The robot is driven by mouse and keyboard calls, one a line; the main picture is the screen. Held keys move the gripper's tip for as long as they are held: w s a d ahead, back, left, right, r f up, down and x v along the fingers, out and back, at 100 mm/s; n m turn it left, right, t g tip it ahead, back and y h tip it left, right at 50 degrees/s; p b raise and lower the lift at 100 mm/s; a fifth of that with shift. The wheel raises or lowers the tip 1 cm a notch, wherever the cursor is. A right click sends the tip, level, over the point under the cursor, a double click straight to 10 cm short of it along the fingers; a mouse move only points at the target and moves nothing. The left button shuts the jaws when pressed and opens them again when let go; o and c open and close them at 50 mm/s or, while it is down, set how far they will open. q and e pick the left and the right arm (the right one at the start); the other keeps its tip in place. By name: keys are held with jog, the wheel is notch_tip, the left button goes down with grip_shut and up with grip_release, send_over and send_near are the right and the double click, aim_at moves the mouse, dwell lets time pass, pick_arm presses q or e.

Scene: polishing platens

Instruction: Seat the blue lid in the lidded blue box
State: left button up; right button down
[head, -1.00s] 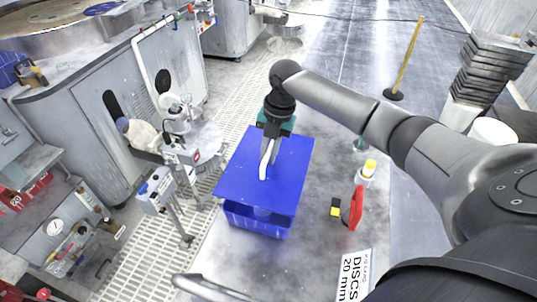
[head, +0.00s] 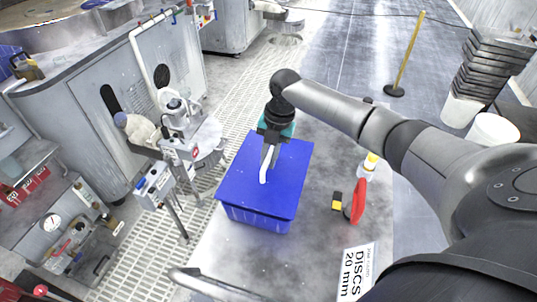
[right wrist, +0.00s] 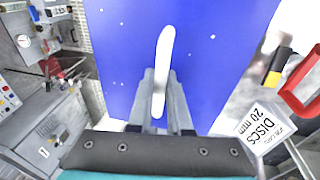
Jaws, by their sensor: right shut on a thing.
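The blue lid (head: 287,165) lies over the top of the blue box (head: 257,220) in the head view, and its edges look close to lined up with the box's rim. Whether it is fully down on the rim I cannot tell. My right gripper (head: 268,160) is above the lid, shut on its white handle (head: 264,174). In the right wrist view the gripper (right wrist: 158,112) has the white handle (right wrist: 163,60) between its fingers, with the blue lid (right wrist: 225,50) filling the view beyond. The box's inside is hidden. My left gripper is not in view.
Dark stacked trays (head: 492,65) and a white bucket (head: 491,131) are farther right.

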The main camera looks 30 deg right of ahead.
aim_at(278, 164)
jog(key=shift+f, duration=0.3)
jog(key=shift+p, duration=0.65)
dwell(1.5)
jog(key=shift+f+b, duration=0.65)
jog(key=shift+f, duration=0.3)
jog(key=c, duration=0.8)
grip_release()
jog(key=shift+o, duration=0.2)
notch_tip(278, 164, up, 15)
jog(key=d+p, duration=0.1)
jog(key=d, duration=0.1)
jog(key=shift+s+d, duration=0.3)
jog(key=shift+d, duration=0.05)
